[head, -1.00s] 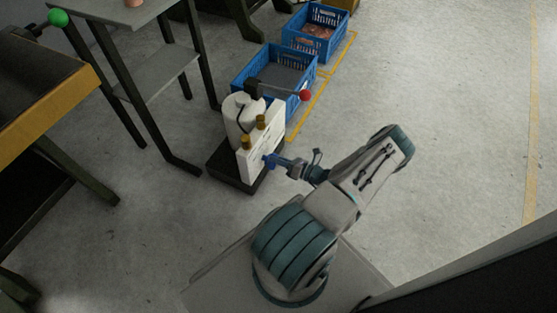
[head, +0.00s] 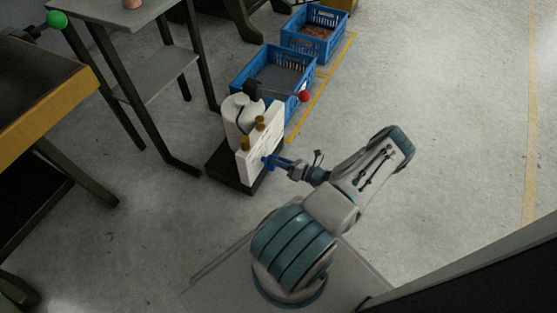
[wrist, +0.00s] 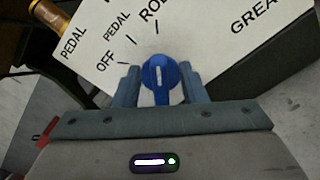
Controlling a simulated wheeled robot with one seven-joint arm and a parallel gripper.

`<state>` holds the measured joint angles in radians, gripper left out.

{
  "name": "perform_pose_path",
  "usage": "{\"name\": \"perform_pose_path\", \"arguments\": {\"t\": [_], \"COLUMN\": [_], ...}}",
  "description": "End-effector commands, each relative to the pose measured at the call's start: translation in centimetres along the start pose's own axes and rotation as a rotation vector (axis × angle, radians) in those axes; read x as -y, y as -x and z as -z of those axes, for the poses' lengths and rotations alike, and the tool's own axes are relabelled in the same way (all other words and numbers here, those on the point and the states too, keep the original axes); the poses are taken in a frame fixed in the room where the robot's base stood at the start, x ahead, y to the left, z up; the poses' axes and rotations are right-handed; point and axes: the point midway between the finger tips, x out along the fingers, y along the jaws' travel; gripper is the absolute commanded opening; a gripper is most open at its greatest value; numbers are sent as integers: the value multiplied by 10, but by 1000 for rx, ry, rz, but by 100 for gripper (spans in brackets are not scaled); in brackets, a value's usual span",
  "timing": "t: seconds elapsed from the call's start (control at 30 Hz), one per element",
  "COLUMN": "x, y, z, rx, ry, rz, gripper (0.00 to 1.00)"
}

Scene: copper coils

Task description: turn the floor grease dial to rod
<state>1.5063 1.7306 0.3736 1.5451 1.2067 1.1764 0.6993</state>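The grease dial (wrist: 158,77) is a round blue knob with a white pointer mark, on a white panel (wrist: 95,32) in the wrist view. The mark points almost straight up, roughly toward the tick (wrist: 157,27) below the partly cut-off "RO" label. "OFF" and "PEDAL" ticks lie to its left. My gripper (wrist: 160,78) has one finger on each side of the knob, with narrow gaps beside the blue grip, so it looks open around it; contact is unclear.
The panel stands on a dark base (head: 228,177) with a white canister (head: 236,113) and a red-knobbed lever (head: 304,97). Blue crates (head: 243,93) stand behind. A grey table (head: 165,82) is at left. Floor to the right is clear.

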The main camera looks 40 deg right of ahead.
Motion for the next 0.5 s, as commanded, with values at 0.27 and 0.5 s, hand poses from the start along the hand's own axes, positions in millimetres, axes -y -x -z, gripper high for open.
{"name": "perform_pose_path", "arguments": {"t": [0.27,0.5], "x": [-1,0], "y": [57,107], "z": [-2,-1], "rx": [-1,-1], "ry": [0,0], "rz": [5,4], "gripper": [38,38]}}
